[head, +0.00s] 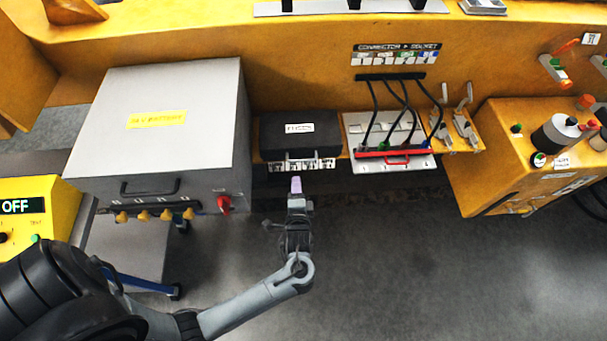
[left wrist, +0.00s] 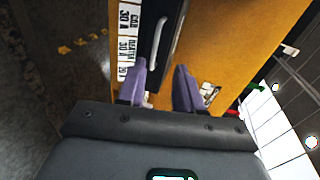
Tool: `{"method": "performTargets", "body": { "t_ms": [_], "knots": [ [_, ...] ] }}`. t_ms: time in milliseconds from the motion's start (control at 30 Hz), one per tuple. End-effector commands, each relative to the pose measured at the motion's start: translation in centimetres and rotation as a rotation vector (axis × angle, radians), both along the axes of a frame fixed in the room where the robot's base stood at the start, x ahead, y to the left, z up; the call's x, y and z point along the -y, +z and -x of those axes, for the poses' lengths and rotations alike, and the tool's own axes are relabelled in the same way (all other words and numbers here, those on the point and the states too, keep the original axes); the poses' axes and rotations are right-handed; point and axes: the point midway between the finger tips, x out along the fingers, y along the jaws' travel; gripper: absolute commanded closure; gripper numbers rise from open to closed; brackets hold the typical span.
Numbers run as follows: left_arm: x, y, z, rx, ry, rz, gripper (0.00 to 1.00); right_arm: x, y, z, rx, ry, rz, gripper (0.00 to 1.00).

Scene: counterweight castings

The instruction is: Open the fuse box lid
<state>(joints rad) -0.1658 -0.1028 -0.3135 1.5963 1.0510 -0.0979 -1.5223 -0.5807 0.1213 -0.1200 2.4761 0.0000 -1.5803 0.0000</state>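The black fuse box (head: 318,140) with a white label on its top stands on the yellow ledge, and its lid looks shut. White fuse labels (left wrist: 127,35) run along its front side. In the left wrist view a pale bar handle (left wrist: 157,38) sits on the dark lid. My left gripper (head: 296,186) is just in front of the box's front edge in the head view. Its two purple fingers stand apart in the left wrist view (left wrist: 162,82), with nothing held between them. The handle lies beyond the fingertips, apart from them. My right gripper is not in view.
A large grey battery box (head: 165,115) with a red knob stands left of the fuse box. A white connector panel (head: 390,145) with black cables and a red bar is at its right. Further right is a yellow unit (head: 500,160). The floor in front is clear.

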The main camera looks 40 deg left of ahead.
Motion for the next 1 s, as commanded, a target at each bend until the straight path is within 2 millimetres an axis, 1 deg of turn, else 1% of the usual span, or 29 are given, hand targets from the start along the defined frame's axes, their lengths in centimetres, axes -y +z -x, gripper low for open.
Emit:
{"method": "performTargets", "body": {
  "t_ms": [33,100,233,367,533,800,1000],
  "knots": [
    [0.4,-1.4,-0.7,0.008,0.007,-0.020,0.65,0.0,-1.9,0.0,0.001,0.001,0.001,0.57],
    [0.8,-1.7,-1.4,0.014,0.015,-0.043,0.65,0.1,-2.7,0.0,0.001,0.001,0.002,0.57],
    [1.2,-1.8,-2.2,0.025,0.022,-0.063,0.65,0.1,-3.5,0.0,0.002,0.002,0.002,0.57],
    [0.9,-1.9,-2.9,0.027,0.025,-0.071,0.65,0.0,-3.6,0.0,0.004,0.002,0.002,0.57],
    [-0.5,-2.2,-4.3,0.028,0.026,-0.073,0.65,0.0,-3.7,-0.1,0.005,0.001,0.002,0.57],
    [-3.5,-3.2,-7.4,0.028,0.026,-0.071,0.65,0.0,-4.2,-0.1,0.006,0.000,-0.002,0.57],
    [-5.2,-3.7,-9.0,0.028,0.026,-0.070,0.65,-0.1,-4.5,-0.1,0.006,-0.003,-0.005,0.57]
  ]
}}
